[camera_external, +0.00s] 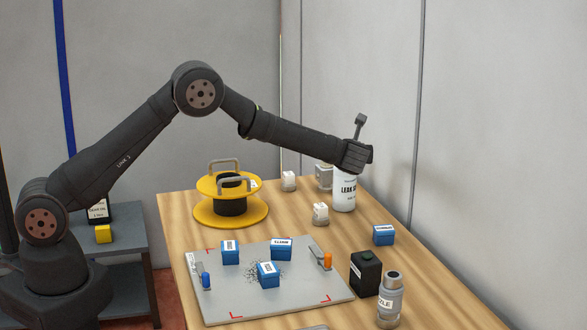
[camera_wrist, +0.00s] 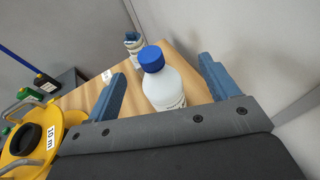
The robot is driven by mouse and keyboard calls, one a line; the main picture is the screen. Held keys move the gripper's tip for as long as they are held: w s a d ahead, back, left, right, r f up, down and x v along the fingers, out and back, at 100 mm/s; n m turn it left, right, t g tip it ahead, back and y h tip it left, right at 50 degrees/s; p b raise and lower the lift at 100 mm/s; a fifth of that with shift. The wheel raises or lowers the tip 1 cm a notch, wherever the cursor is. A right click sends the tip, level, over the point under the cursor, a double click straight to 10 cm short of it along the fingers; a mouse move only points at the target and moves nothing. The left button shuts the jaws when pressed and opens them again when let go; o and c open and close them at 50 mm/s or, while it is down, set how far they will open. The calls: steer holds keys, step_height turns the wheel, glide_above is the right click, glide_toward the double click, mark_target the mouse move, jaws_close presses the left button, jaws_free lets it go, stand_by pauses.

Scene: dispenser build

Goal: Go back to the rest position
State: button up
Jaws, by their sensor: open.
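My gripper (camera_external: 360,142) is at the far right part of the table, at the upper part of a white bottle (camera_external: 344,190) with a "LEAK" label. The bottle stands upright on the table, and my gripper hides its top in the external view. In the wrist view my gripper (camera_wrist: 162,68) is open, with its two blue-grey fingers wide apart. The white bottle (camera_wrist: 170,92) with its blue cap shows between them, with a gap on each side. Nothing is gripped.
A yellow reel (camera_external: 231,208) stands left of the bottle. Small white blocks (camera_external: 320,214) are near it. A grey plate (camera_external: 262,300) carries several blue blocks (camera_external: 281,249). A wall is close behind the bottle.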

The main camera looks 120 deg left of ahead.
steer(key=w+d+r, duration=0.3)
steer(key=d+r, duration=0.1)
steer(key=d, duration=0.1)
step_height(320, 180, up, 17)
steer(key=w+d+r+m+t, duration=0.2)
steer(key=w+d+m+t, duration=0.6)
steer(key=w+d, duration=0.6)
steer(key=d+t, duration=0.1)
steer(key=t, duration=0.1)
steer(key=shift+w+r+m+t, duration=0.3)
steer(key=shift+w+r, duration=0.05)
steer(key=s+a+f+n+g, duration=0.3)
steer(key=s+a+n+g, duration=0.5)
steer(key=s+a, duration=0.7)
steer(key=shift+a+n+g, duration=0.2)
steer(key=shift+n+g, duration=0.1)
steer(key=shift+g, duration=1)
